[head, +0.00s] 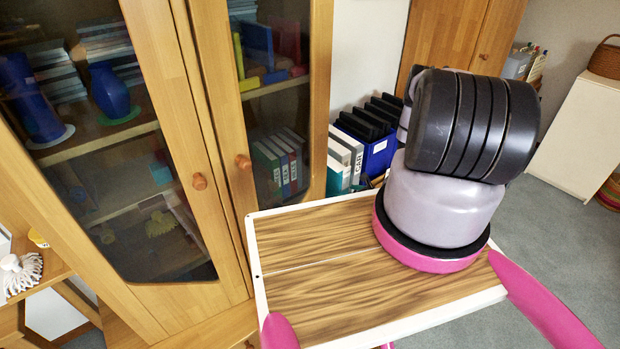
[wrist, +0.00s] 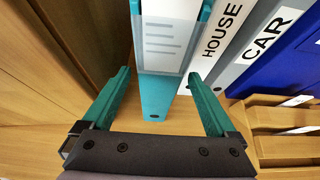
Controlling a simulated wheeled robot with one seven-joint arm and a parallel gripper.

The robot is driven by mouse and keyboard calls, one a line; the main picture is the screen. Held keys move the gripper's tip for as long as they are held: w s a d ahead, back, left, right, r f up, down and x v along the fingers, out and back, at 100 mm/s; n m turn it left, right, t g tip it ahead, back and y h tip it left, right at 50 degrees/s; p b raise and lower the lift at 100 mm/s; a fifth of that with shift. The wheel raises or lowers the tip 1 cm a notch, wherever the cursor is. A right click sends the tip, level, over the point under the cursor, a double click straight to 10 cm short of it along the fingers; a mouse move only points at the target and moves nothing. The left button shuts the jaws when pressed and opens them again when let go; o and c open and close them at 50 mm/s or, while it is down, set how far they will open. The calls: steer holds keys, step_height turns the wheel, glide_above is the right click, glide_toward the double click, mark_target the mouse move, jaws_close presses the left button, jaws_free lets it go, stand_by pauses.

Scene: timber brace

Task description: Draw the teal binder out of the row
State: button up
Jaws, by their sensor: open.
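The teal binder (wrist: 157,104) stands upright at the left end of the row in the wrist view, with a pale lined label on its spine. It also shows in the head view (head: 335,179), at the left of the row beside the cabinet. My gripper (wrist: 158,74) is open. Its two teal fingers lie one on each side of the binder's spine, with gaps visible between fingers and binder, and it holds nothing.
White HOUSE (wrist: 214,45) and grey CAR (wrist: 258,45) binders stand right of the teal one, then a blue box (head: 380,152). A wooden wall rises at the left. Wooden slats (wrist: 285,120) lie at right. A glass-door cabinet (head: 215,110) stands left in the head view.

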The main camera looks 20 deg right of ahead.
steer(key=shift+v, duration=1.95)
